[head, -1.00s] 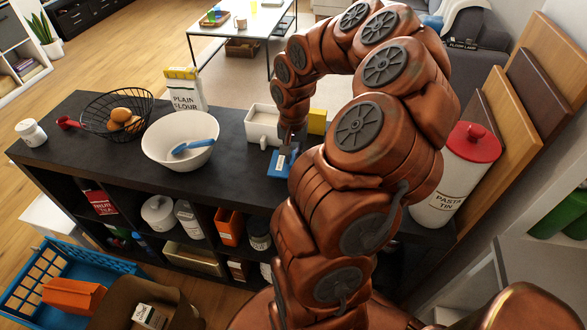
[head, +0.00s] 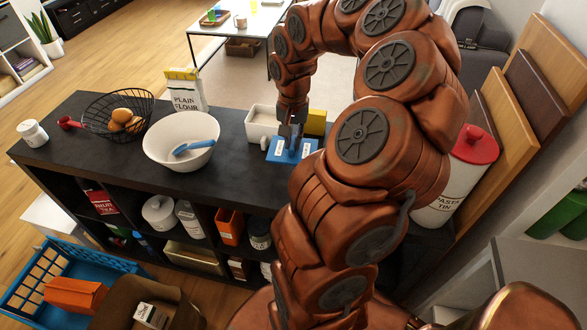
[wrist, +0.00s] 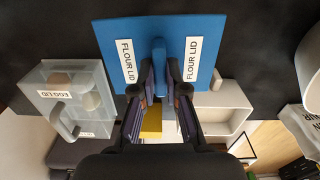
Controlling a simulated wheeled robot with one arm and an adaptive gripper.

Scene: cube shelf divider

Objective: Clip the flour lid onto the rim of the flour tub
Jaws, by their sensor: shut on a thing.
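My gripper (wrist: 160,85) is shut on the raised ridge of the blue flour lid (wrist: 112,38), a flat square plate with two "FLOUR LID" labels. The head view shows the lid (head: 278,156) at the counter's back right, in front of an open white tub (head: 250,127). That tub, likely the flour tub, has no readable label here. In the wrist view the white tub (wrist: 234,122) is partly hidden behind the lid and fingers. The lid is apart from its rim. I cannot tell how high the lid is above the counter.
A translucent tub with an "EGG LID" label (wrist: 90,112) stands left in the wrist view. A yellow block (head: 316,122) is beside the white tub. A white bowl (head: 160,152) and flour bag (head: 186,92) stand to the left, a pasta tin (head: 470,165) to the right.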

